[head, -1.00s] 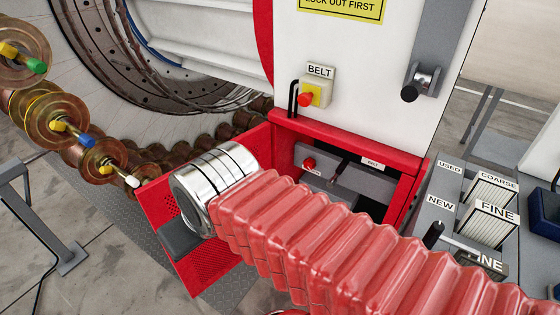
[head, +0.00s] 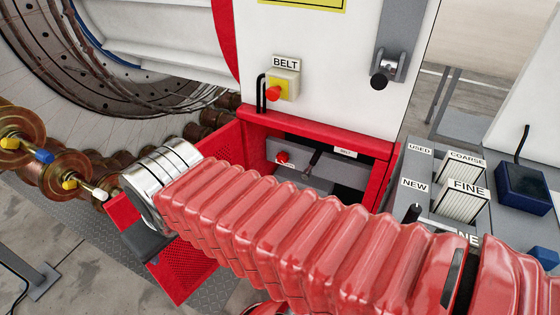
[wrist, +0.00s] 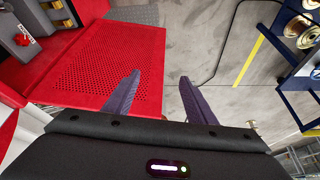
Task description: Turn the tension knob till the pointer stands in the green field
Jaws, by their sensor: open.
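A red knob (head: 283,157) sits in the recess of the red-framed cabinet, beside a dark lever. I cannot tell if it is the tension knob; no pointer or green field can be made out. A red knob with a label also shows at the upper left of the wrist view (wrist: 22,40). My gripper (wrist: 160,78) is open and empty, its two dark purple fingers apart in front of the perforated red door (wrist: 110,65). In the head view its fingers are hidden behind my arm, left of the recess.
The door (head: 188,270) stands open at the recess's left. Above is a yellow box with a red button, under a BELT label (head: 286,63). Labelled slots (head: 462,205) and a blue box (head: 522,188) stand at right. Copper spools (head: 60,172) hang at left.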

